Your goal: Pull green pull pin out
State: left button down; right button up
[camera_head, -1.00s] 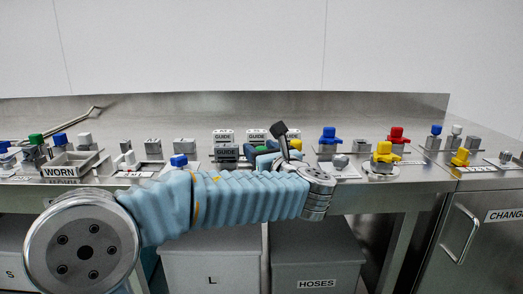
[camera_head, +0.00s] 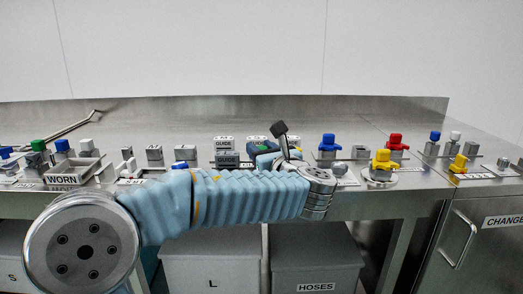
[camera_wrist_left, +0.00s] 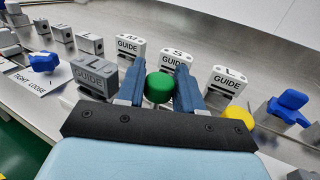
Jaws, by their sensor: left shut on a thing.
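The green pull pin (camera_wrist_left: 159,87) shows its round green head between the two blue fingers of my left gripper (camera_wrist_left: 158,88) in the left wrist view. The fingers are shut on it, one on each side. Its lower part is hidden by the gripper, so I cannot tell how far it sits in anything. In the head view my left gripper (camera_head: 262,150) is over the bench near the guide blocks, largely hidden by my own wrist. My right gripper is in neither view.
Guide blocks marked M (camera_wrist_left: 129,48), S (camera_wrist_left: 176,60) and L (camera_wrist_left: 226,80) stand just beyond the fingers. A grey block (camera_wrist_left: 97,75) is close on the left, a yellow knob (camera_wrist_left: 238,117) on the right. Blue (camera_head: 328,143) and red (camera_head: 396,142) valves stand farther right.

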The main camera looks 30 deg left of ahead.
pick_arm(q)
jog(key=c, duration=0.8)
grip_release()
jog(key=shift+r, duration=0.15)
jog(key=shift+c, duration=0.2)
jog(key=b+v, duration=0.1)
jog(key=v, duration=1.3)
